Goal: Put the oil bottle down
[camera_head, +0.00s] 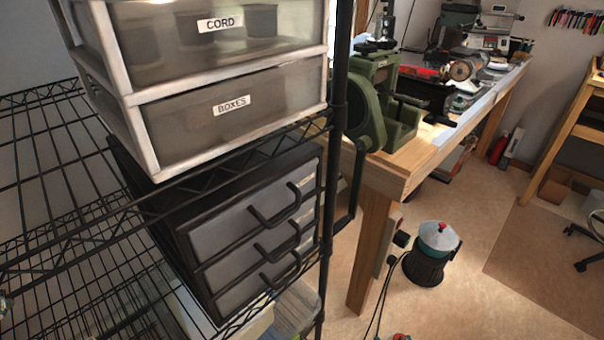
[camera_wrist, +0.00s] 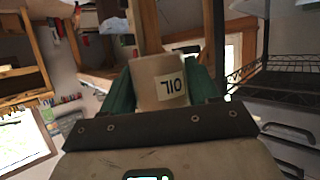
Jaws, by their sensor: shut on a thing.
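The lower part of the bottle is hidden behind the gripper's dark front plate. Neither the bottle nor my gripper can be made out in the head view.
A black wire shelf (camera_head: 45,165) on the left has bare room. Clear drawers (camera_head: 225,125) and a dark drawer unit (camera_head: 215,240) stand beside it. A wooden workbench (camera_head: 385,175) holds green machinery (camera_head: 385,100). A canister (camera_head: 430,255) stands on the floor.

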